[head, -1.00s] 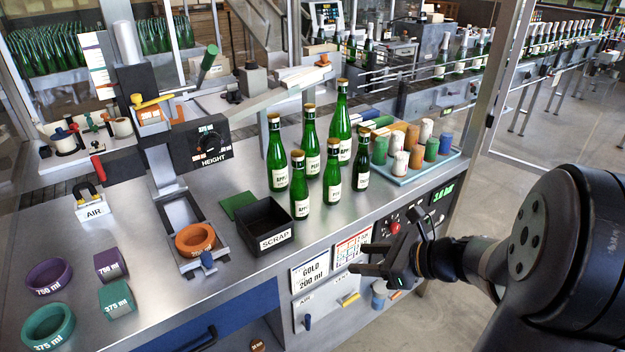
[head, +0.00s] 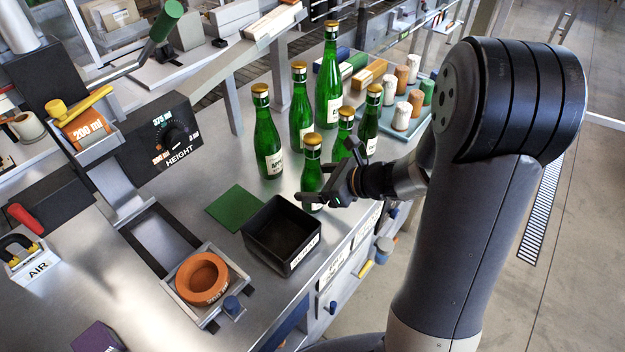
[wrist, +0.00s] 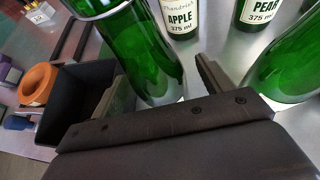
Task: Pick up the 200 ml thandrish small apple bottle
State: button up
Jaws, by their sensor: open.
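A small green bottle (head: 311,176) with a gold cap stands upright at the front left of the bottle group. Its label is mostly hidden now; earlier it showed letters starting "APP". My gripper (head: 327,178) is open at this bottle, coming from the right. In the wrist view the bottle (wrist: 148,50) stands between the two open fingers (wrist: 165,85), nearer the left one. I cannot tell whether that finger touches it. Behind it stand an apple bottle (wrist: 181,17) and a pear bottle (wrist: 259,14), both labelled 375 ml.
A second small bottle (head: 345,124) stands close behind and right of my gripper; another (head: 371,118) is farther right. A black scrap bin (head: 283,235) sits close at left. An orange ring (head: 202,279) sits beyond it. A tray (head: 405,133) of capsules is behind.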

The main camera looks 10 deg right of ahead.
jog(key=shift+w+a+f, duration=0.2)
jog(key=shift+a+f, duration=0.05)
jog(key=shift+a, duration=0.1)
jog(key=c, duration=1.4)
jog(key=shift+o, duration=0.2)
jog(key=shift+r, duration=0.1)
